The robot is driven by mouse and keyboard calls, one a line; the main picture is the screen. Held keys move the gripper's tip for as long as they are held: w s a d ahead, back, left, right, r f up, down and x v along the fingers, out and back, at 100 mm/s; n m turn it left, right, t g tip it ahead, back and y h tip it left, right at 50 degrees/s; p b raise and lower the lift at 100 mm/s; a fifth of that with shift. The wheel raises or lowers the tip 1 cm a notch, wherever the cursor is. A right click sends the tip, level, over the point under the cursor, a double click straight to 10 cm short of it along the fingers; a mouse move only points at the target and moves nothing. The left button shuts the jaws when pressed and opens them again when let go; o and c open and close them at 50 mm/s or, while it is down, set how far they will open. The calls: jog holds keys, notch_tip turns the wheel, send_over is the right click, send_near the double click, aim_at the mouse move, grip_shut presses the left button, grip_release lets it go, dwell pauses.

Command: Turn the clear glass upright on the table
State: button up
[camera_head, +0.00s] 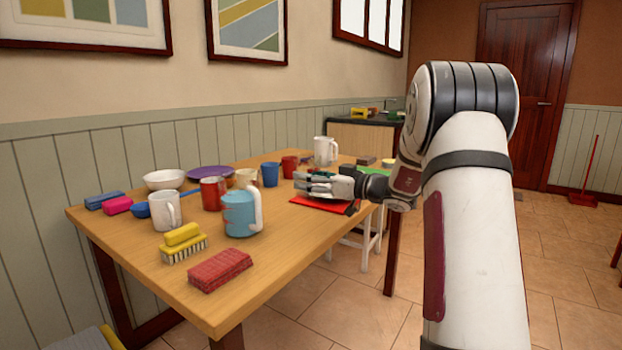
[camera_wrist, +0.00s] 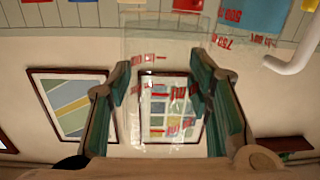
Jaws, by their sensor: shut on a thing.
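The clear glass (camera_wrist: 140,48) is between my fingers in the wrist view. It is see-through, with red measuring marks, and the wall shows through it. My gripper (camera_wrist: 165,68) is shut on it, with one green-padded finger on each side. In the head view, my gripper (camera_head: 312,183) reaches in from the right, lying about level just above the red mat (camera_head: 318,204) on the wooden table (camera_head: 278,262). The glass can hardly be made out there. I cannot tell which end of it is up or whether it touches the mat.
Left of my gripper stand a blue cup (camera_head: 270,174), a red mug (camera_head: 213,193) and a light-blue pitcher (camera_head: 240,215). A white pitcher (camera_head: 326,151) stands behind it. A red sponge block (camera_head: 220,270) and a yellow brush (camera_head: 184,244) lie nearer. The table's front right is bare.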

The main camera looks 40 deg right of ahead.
jog(key=shift+b, duration=0.9)
jog(key=shift+f+b, duration=0.2)
jog(key=shift+b, duration=0.15)
jog(key=f+b, duration=0.2)
jog(key=b, duration=0.1)
jog(key=shift+f+b, duration=0.35)
jog(key=shift+f, duration=2.2)
jog(key=o, duration=1.5)
jog(key=v, duration=1.2)
jog(key=shift+d, duration=0.1)
